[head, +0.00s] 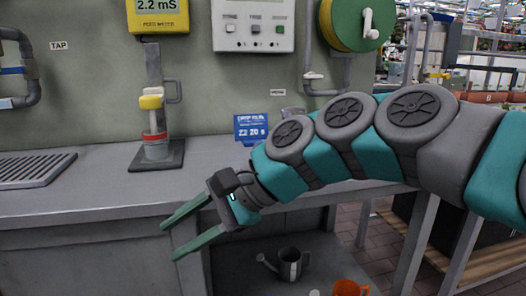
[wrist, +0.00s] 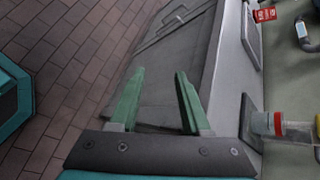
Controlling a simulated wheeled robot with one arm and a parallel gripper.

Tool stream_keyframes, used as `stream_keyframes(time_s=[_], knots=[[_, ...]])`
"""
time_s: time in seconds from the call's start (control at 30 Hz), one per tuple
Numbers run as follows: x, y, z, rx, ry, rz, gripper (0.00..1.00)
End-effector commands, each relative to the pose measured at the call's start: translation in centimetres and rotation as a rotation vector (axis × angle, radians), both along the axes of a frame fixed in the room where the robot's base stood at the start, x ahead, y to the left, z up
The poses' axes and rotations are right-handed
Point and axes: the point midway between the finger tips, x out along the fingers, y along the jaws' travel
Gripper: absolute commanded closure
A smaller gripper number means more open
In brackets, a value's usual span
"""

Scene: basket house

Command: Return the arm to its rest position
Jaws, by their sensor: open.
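My gripper (head: 168,240) is open and empty in the head view, its two green fingers pointing left in front of the bench's front edge. My teal and grey arm reaches in from the right of that view. In the wrist view the two fingers (wrist: 158,98) stand apart with nothing between them, over the cabinet front and the tiled floor.
A grey bench (head: 95,200) holds a stand (head: 158,155) with a red-banded clear container (head: 155,137), a drain grate (head: 35,169) and a blue sign (head: 251,129). Below are a grey watering can (head: 289,263) and an orange pot (head: 350,288).

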Motion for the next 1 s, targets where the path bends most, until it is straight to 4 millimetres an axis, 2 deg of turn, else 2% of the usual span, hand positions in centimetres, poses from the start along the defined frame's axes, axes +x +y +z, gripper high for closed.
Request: stream_keyframes(time_s=[0.03,0.1,0.2,0.3,0.4,0.5,0.63,0.77,1.0], knots=[[-1.1,-1.7,-2.7,-0.09,-0.069,0.038,0.53],[-2.5,-4.3,-6.7,-0.221,-0.161,0.114,0.53],[-4.5,-8.6,-11.9,-0.393,-0.251,0.232,0.53],[-6.8,-13.4,-16.2,-0.547,-0.297,0.358,0.53],[-9.4,-18.3,-19.8,-0.672,-0.302,0.483,0.53],[-12.1,-22.3,-22.2,-0.755,-0.282,0.595,0.53],[-14.7,-25.7,-24.0,-0.809,-0.249,0.695,0.53],[-16.0,-27.2,-24.6,-0.827,-0.233,0.74,0.53],[-16.1,-27.3,-24.6,-0.828,-0.234,0.749,0.53]])
